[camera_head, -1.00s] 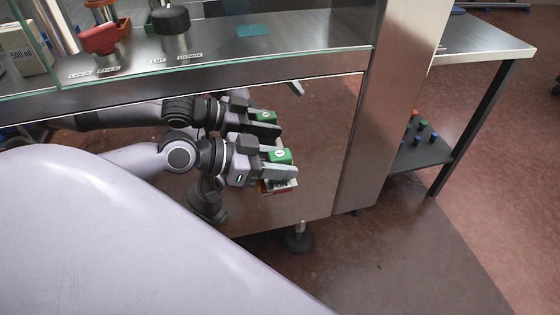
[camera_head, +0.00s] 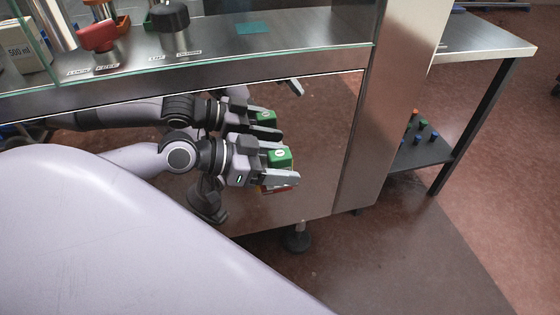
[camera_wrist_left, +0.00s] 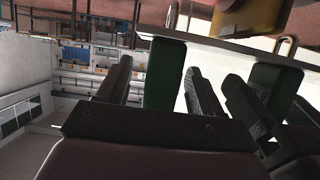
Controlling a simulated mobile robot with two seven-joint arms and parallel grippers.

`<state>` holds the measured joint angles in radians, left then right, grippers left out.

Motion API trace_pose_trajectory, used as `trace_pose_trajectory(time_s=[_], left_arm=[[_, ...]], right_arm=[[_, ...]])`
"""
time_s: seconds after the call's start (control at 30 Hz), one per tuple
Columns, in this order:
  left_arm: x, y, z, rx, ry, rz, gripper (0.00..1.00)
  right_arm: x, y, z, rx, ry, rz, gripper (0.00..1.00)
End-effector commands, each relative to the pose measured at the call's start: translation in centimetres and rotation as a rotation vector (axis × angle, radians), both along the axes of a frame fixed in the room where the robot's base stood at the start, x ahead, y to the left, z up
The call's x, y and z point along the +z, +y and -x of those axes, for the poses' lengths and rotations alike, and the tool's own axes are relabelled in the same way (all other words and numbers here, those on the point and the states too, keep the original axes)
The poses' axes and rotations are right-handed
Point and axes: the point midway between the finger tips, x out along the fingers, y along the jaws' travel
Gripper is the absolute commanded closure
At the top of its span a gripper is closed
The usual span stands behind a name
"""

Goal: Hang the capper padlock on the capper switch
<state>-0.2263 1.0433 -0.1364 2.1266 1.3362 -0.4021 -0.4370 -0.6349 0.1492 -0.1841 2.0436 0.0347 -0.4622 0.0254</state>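My left gripper (camera_head: 285,166) is shut on a green padlock (camera_head: 281,157) with a white round label, held up in front of a shiny steel panel. In the left wrist view the green padlock body (camera_wrist_left: 164,75) stands between the fingers, its metal shackle (camera_wrist_left: 173,15) pointing to the top edge. The switch appears as a yellow box with a red part (camera_wrist_left: 252,14), cut off by the top edge, to the right of the shackle and apart from it in the picture. In the head view only a red and yellow sliver (camera_head: 275,190) shows below the gripper. My right gripper is out of view.
The steel panel (camera_head: 315,140) mirrors my arm, gripper and padlock. Above it, a glass-fronted steel counter (camera_head: 300,30) carries a red knob (camera_head: 97,37) and a black knob (camera_head: 170,18). A side table (camera_head: 480,45) stands right; the floor before it is open.

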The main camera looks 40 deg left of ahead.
Motion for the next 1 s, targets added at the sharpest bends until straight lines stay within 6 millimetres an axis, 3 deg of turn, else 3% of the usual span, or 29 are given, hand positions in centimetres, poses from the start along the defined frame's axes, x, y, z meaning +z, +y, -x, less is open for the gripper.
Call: trace_pose_trajectory(time_s=[0.33, 1.0], left_arm=[[0.1, 0.3, 0.3, 0.001, 0.001, -0.001, 0.34], [1.7, 2.8, 3.3, 0.001, 0.003, 0.000, 0.34]], right_arm=[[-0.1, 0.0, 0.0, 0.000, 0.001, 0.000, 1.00], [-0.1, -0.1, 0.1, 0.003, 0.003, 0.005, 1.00]])
